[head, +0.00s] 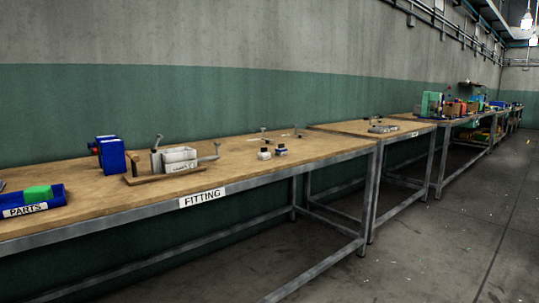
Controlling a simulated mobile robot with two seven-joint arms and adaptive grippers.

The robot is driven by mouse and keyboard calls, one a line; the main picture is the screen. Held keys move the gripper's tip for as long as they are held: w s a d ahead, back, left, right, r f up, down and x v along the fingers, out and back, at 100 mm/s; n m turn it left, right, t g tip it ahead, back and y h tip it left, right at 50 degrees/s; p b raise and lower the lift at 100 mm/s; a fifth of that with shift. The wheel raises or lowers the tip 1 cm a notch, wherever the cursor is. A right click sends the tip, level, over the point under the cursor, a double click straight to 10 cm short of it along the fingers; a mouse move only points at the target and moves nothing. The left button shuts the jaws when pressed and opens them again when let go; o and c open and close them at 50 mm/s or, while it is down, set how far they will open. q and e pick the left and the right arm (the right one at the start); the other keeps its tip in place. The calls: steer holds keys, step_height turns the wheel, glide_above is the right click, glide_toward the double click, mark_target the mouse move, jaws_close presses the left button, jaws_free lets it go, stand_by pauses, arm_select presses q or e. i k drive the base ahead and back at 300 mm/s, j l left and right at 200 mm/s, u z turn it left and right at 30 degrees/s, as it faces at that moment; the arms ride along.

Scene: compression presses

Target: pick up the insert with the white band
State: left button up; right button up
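Two small dark pieces stand on the wooden top of the table labelled FITTING: a left piece (264,154) and a right piece (281,150). Both look dark with a lighter top. They are too small here to tell whether either is an insert with a white band. A blue tray labelled PARTS (42,207) sits at the left end of the table with a green block (38,193) in it. Neither of my grippers is in view.
The FITTING table (230,173) runs along the wall. A grey press-like fixture (180,158) on a wooden base and a blue block device (112,157) stand on it. Further tables (350,128) continue to the right.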

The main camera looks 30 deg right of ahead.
mark_target(264, 155)
steer(key=i+l, duration=0.1)
steer(key=l, duration=0.25)
steer(key=i+l, duration=0.15)
steer(key=l, duration=0.25)
steer(key=i+l, duration=0.1)
steer(key=l, duration=0.25)
steer(key=i+l, duration=0.1)
steer(key=l, duration=0.3)
steer(key=i+l, duration=0.1)
steer(key=l, duration=0.25)
steer(key=i+l, duration=0.15)
steer(key=l, duration=0.25)
steer(key=u, duration=0.05)
